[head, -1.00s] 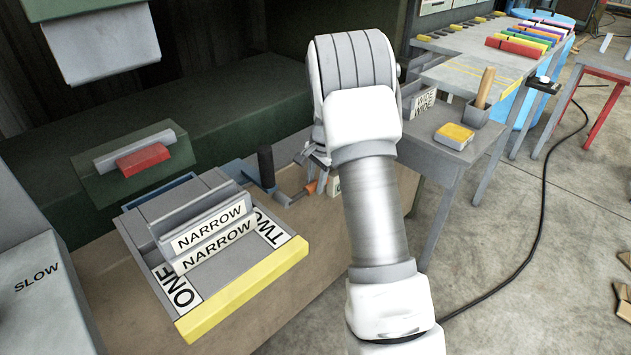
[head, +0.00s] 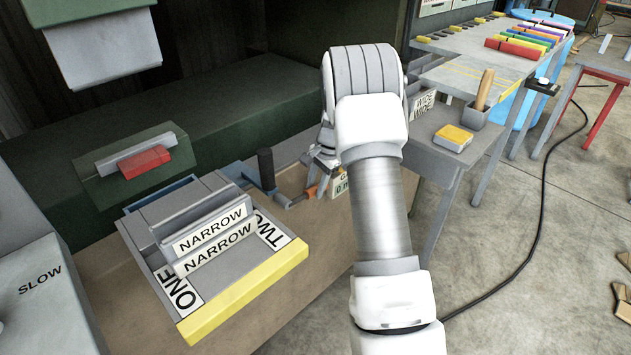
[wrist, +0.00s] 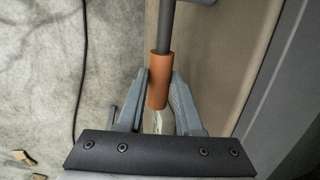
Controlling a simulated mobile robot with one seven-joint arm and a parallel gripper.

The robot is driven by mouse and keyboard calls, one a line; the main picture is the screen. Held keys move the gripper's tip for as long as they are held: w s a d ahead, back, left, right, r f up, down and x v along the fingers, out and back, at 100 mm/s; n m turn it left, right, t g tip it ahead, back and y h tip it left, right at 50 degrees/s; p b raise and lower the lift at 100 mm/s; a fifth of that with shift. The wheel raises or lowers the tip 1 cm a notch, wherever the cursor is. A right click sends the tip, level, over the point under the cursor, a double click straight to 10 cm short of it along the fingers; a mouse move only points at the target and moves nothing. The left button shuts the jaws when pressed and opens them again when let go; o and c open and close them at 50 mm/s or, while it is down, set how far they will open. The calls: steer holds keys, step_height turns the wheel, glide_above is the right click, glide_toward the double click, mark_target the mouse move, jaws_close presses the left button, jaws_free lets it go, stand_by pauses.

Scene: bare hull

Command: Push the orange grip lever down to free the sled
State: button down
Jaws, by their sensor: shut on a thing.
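The orange grip (wrist: 159,80) of the lever sits between the two fingers of my gripper (wrist: 160,100) in the wrist view. The fingers are shut on it. The grey lever rod (wrist: 166,28) runs from the grip to the top of that view. In the head view the orange grip (head: 311,192) shows as a small patch just below my gripper (head: 318,172), partly hidden by it. The grey carriage (head: 190,200) with two NARROW plates stands to the left. I cannot tell for sure whether it is the sled.
A black upright handle (head: 266,168) stands just left of the grip. A yellow edge bar (head: 245,290) fronts the carriage's base. A grey side table (head: 440,165) with a yellow pad (head: 453,138) stands to the right. A black cable (head: 535,220) lies on the floor.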

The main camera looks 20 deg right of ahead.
steer(key=shift+a+f+g+y+p, duration=0.1)
steer(key=shift+f+g+y+p, duration=0.45)
steer(key=shift+f+y, duration=1)
steer(key=shift+r, duration=0.1)
steer(key=c, duration=0.6)
jaws_free()
steer(key=p+v, duration=0.3)
steer(key=v, duration=1.4)
steer(key=shift+s+r, duration=0.15)
steer(key=shift+r, duration=0.1)
